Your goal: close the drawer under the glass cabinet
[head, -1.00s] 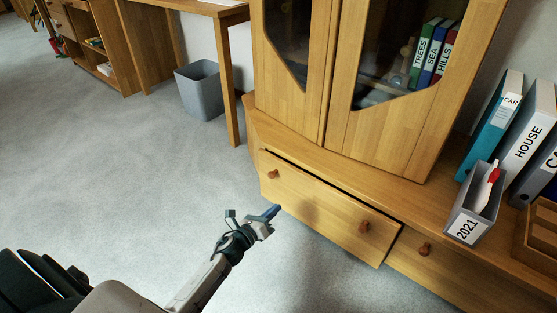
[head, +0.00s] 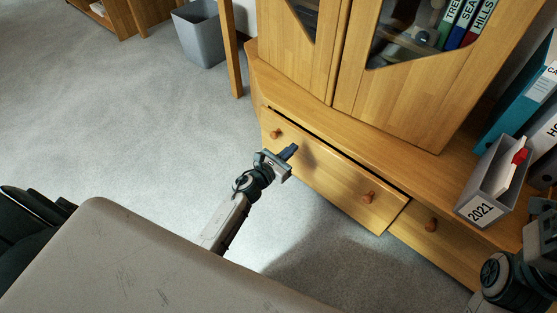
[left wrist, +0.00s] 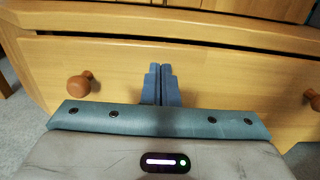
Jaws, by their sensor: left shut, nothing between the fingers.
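The wooden drawer (head: 330,185) under the glass cabinet (head: 395,105) stands a little open, with a dark gap along its top edge. Its front has a left knob (head: 276,134) and a right knob (head: 369,197). My left gripper (head: 291,151) is shut and empty, its blue fingers pointing at the drawer front between the knobs, nearer the left one. The left wrist view also shows the shut fingers (left wrist: 161,70) against the drawer front (left wrist: 230,75); I cannot tell whether they touch it. My right gripper's fingers do not show.
A second drawer (head: 445,250) is to the right, with its own knob. A grey file box marked 2021 (head: 482,208) and upright binders (head: 515,105) stand on the ledge. A grey bin (head: 200,35) stands at the back left. The carpet (head: 130,120) at left is clear.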

